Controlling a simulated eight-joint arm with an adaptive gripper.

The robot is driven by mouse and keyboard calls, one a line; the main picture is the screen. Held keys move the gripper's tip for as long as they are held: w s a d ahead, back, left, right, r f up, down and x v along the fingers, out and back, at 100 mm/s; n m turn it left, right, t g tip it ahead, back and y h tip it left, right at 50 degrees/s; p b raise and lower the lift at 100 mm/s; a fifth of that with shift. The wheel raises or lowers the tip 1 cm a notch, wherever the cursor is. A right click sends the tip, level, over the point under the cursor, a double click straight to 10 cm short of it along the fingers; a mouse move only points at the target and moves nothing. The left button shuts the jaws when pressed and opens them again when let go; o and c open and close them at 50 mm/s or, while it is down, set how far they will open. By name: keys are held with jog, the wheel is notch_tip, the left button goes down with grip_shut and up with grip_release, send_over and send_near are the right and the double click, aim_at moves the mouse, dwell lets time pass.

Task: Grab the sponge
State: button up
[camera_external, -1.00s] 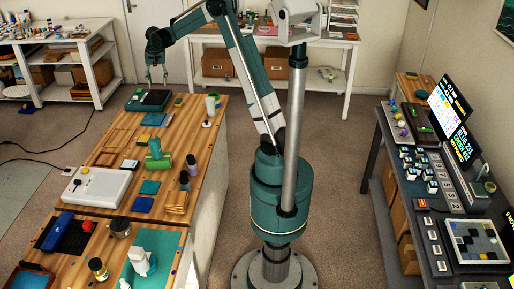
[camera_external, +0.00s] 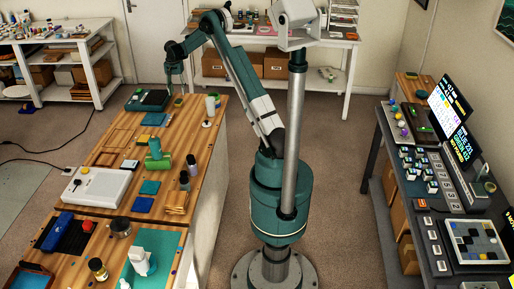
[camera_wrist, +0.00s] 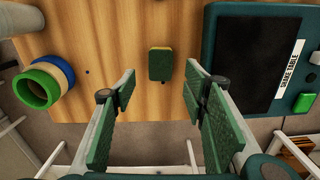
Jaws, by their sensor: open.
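The sponge (camera_wrist: 160,64) is a small block with a dark green top and a yellow edge. It lies on the wooden bench top near the bench's end, and in the external view it is a small green spot (camera_external: 179,102). My gripper (camera_wrist: 160,82) is open and empty, with green-padded fingers on both sides of the picture. The sponge shows between and just beyond the fingertips, not touching them. In the external view my gripper (camera_external: 175,88) hangs above the far end of the bench, close to the sponge.
A dark green device with a black plate (camera_wrist: 255,62) stands right of the sponge. Green, cream and blue rings (camera_wrist: 42,84) lie to the left, also seen in the external view (camera_external: 215,97). Bare wood surrounds the sponge. The bench edge (camera_wrist: 85,122) is close by.

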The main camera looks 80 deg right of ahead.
aim_at(178, 101)
jog(key=shift+f, duration=0.15)
jog(key=shift+f, duration=1.2)
jog(key=shift+f, duration=0.1)
jog(key=shift+f, duration=2.5)
jog(key=shift+c, duration=0.6)
jog(key=c, duration=0.6)
